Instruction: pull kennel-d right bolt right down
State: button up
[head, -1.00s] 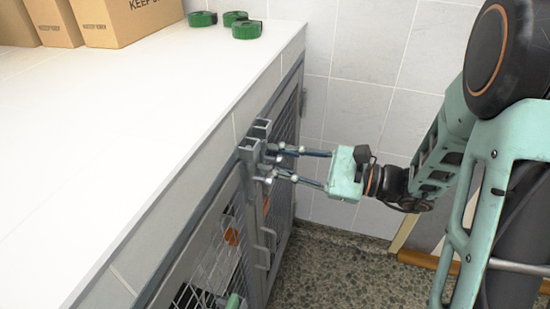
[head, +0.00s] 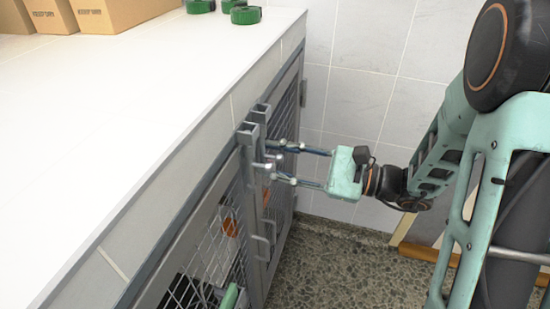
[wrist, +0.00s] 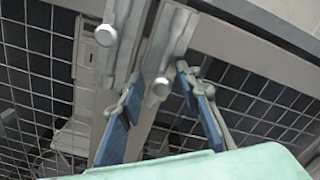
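Two grey bolts with round knobs sit side by side at the meeting frames of two mesh kennel doors. In the head view they are a near bolt (head: 247,136) and a far bolt (head: 261,114). My gripper (head: 270,162) reaches them from the right, just below their upper brackets. In the wrist view, the right-hand bolt (wrist: 175,45) has its knob (wrist: 162,88) between my open fingers (wrist: 159,76), with a visible gap beside it. The left-hand bolt's knob (wrist: 107,35) is outside the fingers. No label shows which bolt belongs to kennel-d.
The white counter (head: 110,110) runs above the kennels, with cardboard boxes (head: 110,15) and green rolls (head: 245,15) at its far end. A tiled wall (head: 350,90) closes the back. Door handles (head: 262,248) stick out below the bolts. Speckled floor (head: 330,275) is clear.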

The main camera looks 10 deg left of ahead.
jog(key=d, duration=1.2)
jog(key=shift+s, duration=0.45)
